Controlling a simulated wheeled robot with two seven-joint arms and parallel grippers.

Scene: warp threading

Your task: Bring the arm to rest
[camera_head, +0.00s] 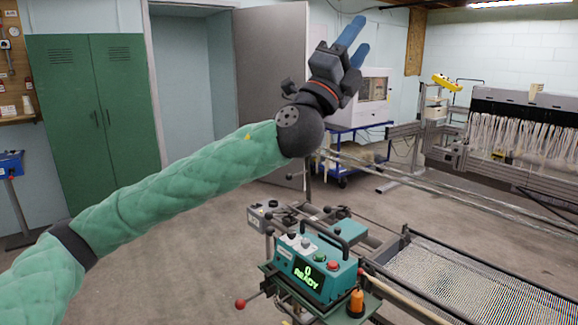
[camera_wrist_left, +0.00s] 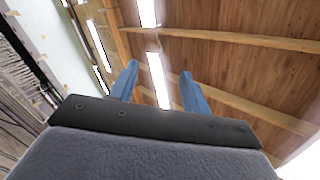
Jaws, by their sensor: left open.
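My left arm, in a green quilted sleeve, comes in from the left in the head view and reaches up across the middle. My left gripper (camera_head: 352,42) is raised high, with its two blue fingers pointing up and to the right. The fingers are apart and nothing is between them. In the left wrist view, the open gripper (camera_wrist_left: 162,88) points at the wooden ceiling and its strip lights. My right gripper is not in either view.
A teal control box (camera_head: 313,268) reading "0 READY" stands at the lower middle, beside a warp bed (camera_head: 470,275). A loom with white threads (camera_head: 525,125) stands at right. Green lockers (camera_head: 95,110) and a blue cart (camera_head: 345,150) stand behind. Open air surrounds the gripper.

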